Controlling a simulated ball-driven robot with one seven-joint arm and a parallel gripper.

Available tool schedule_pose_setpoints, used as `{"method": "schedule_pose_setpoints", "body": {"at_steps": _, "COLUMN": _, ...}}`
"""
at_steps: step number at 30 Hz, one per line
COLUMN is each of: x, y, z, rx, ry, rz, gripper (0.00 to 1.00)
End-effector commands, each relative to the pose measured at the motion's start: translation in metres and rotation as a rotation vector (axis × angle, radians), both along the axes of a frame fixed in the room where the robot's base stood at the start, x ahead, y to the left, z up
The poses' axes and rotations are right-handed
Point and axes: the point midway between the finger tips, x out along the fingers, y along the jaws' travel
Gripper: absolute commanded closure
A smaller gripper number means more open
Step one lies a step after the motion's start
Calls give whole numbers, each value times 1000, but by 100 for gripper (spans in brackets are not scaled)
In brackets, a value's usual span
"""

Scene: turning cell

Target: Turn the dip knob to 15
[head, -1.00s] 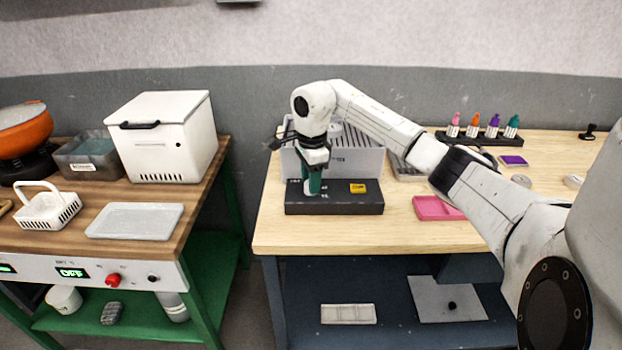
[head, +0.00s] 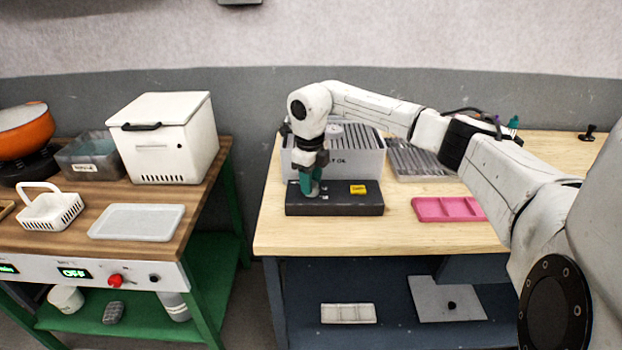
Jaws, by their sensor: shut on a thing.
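A low dark box (head: 335,207) sits at the front left of the light wooden table, with a small yellow panel (head: 358,189) on its top right and pale marks on its top left. My gripper (head: 311,191) points down at the left part of this box, with teal parts at its end. It is shut on a small greyish knob on the box top, mostly hidden by the fingers. I cannot read the knob's pointer or the setting it stands at.
Behind the box stands a grey slotted bin (head: 362,162). A pink tray (head: 446,209) lies to the right. The left bench holds a white lidded box (head: 165,135), a grey tray (head: 135,222) and a front panel with a red knob (head: 115,281). A gap separates the tables.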

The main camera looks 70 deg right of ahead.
Motion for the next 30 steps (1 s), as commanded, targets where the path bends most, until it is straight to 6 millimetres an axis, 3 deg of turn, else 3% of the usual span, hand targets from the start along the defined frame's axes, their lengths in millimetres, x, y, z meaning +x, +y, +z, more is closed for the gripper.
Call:
{"method": "schedule_pose_setpoints", "body": {"at_steps": 18, "x": 0, "y": -1, "z": 2, "rx": -2, "ry": 3, "rz": -582, "gripper": 92}}
{"method": "schedule_pose_setpoints", "body": {"at_steps": 30, "x": 0, "y": -2, "z": 2, "rx": -3, "ry": 1, "rz": -869, "gripper": 92}}
